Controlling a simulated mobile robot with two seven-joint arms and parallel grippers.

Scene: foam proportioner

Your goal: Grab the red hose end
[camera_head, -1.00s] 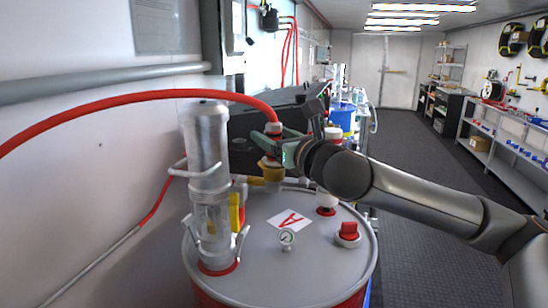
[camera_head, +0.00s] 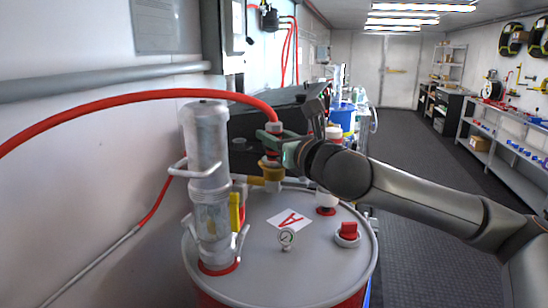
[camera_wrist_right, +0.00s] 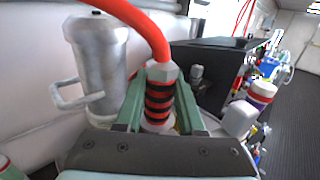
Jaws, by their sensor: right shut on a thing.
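The red hose (camera_head: 150,95) arches in from the left edge and curves down to its end above the drum's yellow fitting (camera_head: 271,172). The hose end (camera_head: 273,128) has a pale hex collar. In the wrist view, the hose end (camera_wrist_right: 159,95) shows red and black bands below the collar and stands upright between the green fingers. My right gripper (camera_head: 274,142) is shut on the hose end; it also shows in the right wrist view (camera_wrist_right: 158,112). The lowest part of the hose end is hidden by the gripper. My left gripper is not in view.
A dark case (camera_head: 250,125) stands behind. The wall is close on the left; the aisle floor (camera_head: 410,160) is clear.

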